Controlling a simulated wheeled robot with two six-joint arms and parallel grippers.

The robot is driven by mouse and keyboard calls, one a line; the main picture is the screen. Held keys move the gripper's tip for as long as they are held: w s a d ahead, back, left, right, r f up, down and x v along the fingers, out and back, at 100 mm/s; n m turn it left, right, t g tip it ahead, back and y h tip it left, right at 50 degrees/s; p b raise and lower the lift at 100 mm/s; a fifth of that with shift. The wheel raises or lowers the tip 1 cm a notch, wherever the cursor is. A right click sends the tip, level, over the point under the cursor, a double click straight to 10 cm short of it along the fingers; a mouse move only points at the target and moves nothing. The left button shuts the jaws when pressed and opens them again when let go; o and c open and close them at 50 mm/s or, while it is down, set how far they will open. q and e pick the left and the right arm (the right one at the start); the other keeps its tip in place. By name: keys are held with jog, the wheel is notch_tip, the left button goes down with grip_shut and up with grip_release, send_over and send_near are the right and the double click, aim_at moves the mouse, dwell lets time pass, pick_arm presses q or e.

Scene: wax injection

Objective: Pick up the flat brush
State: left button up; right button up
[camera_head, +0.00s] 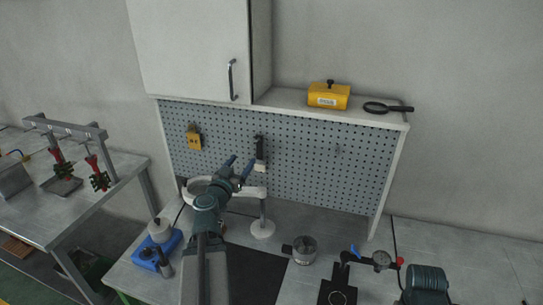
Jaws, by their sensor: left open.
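The flat brush (260,153), with a dark handle and a pale lower end, hangs upright on the perforated back panel. My left gripper (239,165) is in front of the panel, with its two blue fingers spread and pointing up toward it. The brush shows just right of the right finger, outside the gap between the fingers. Nothing shows between the fingers. I cannot tell how far the fingertips are from the panel. My right gripper does not show.
A yellow padlock-like item (194,138) hangs on the panel to the left. A yellow box (329,95) and a magnifier (388,107) lie on the shelf above. A white ring lamp (262,228), a metal cup (304,249) and a blue device (157,252) stand on the bench.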

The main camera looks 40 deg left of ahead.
pick_arm(q)
send_near(258, 141)
jog(key=a+x, duration=0.1)
jog(key=x, duration=0.4)
jog(key=shift+d+f+x, duration=0.1)
jog(key=shift+f+x, duration=0.1)
jog(key=shift+x, duration=0.7)
jog(key=shift+d+f+x, duration=0.1)
jog(key=shift+f+x, duration=0.05)
jog(key=shift+x, duration=0.75)
jog(key=shift+f+x, duration=0.2)
jog(key=shift+x, duration=0.75)
jog(key=shift+d, duration=0.1)
grip_shut()
